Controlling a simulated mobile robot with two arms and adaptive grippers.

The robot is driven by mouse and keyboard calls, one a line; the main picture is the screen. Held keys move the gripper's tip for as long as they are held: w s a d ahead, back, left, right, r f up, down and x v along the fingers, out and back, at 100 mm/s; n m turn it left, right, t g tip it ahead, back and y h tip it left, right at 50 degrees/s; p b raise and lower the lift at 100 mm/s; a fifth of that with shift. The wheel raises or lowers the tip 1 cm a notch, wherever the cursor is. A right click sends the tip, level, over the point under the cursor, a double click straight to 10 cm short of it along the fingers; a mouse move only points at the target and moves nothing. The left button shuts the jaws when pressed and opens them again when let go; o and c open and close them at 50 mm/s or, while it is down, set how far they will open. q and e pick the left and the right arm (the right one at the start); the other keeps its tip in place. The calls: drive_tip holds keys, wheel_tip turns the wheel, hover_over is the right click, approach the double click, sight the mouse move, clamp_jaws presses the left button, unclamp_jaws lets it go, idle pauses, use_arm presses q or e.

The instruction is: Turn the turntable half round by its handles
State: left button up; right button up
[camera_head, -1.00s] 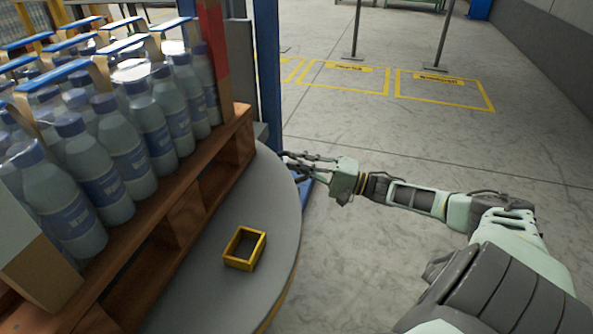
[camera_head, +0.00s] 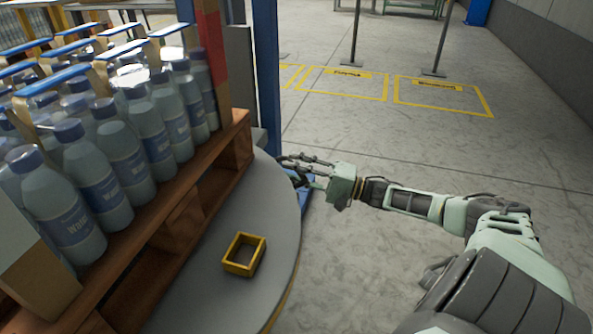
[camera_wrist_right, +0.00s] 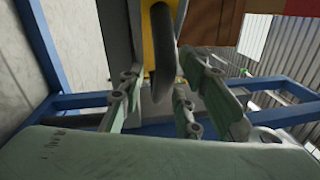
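The turntable (camera_head: 275,210) is a round grey disc with a yellow edge, bearing the loaded pallet. A yellow open box-shaped frame (camera_head: 243,255) stands on its near right part. My right gripper (camera_head: 288,167) is at the disc's far right edge, pointing left. In the right wrist view its open fingers (camera_wrist_right: 160,78) lie on either side of a dark rounded bar (camera_wrist_right: 163,55), which looks like a handle, beside a yellow strip (camera_wrist_right: 148,40). A gap shows beside the bar; contact is unclear. My left gripper is out of view.
A wooden pallet (camera_head: 188,200) with several water bottles (camera_head: 125,160) fills the left side. A blue post (camera_head: 267,70) stands behind the turntable. Blue frame bars (camera_wrist_right: 90,101) show in the right wrist view.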

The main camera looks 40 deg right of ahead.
drive_tip(key=v, duration=1.2)
idle(0.4)
